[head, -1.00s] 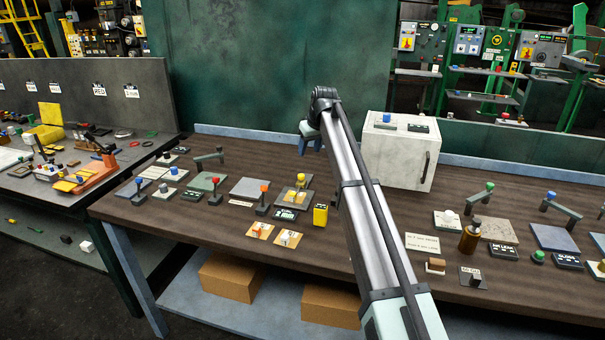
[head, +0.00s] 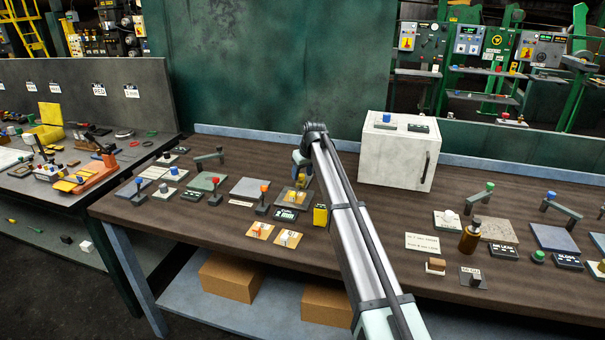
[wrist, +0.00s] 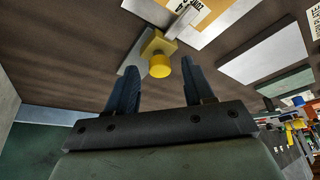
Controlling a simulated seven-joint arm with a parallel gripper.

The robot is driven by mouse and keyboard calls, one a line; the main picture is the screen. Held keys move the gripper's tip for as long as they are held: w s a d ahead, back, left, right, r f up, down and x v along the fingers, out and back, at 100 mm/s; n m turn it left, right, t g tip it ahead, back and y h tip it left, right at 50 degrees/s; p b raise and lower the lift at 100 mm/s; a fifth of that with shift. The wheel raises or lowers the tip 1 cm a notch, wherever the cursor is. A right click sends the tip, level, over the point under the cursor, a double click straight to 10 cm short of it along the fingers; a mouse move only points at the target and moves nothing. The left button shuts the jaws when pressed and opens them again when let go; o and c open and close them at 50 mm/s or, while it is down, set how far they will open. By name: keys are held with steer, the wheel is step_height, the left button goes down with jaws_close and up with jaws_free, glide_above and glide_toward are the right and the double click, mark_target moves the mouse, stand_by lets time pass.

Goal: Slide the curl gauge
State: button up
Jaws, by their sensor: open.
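The curl gauge (head: 294,198) is a small grey plate on the brown bench, in the left half of the head view, with a yellow slider on it. My gripper (head: 300,172) is over the gauge and partly hides the slider. In the wrist view, the slider's round yellow knob (wrist: 160,66) and square yellow block show between and just beyond the fingertips of my gripper (wrist: 158,62). The two dark fingers are apart, one on each side of the knob in the picture, with no clear contact. A small display box (head: 285,215) stands in front of the gauge.
A yellow handheld box (head: 320,215) stands close to the right of the gauge. A white cabinet (head: 392,152) stands at the back right. Bare bench (head: 385,210) lies right of my arm.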

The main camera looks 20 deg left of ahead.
steer(key=shift+f, duration=0.25)
steer(key=shift+c, duration=0.3)
jaws_close()
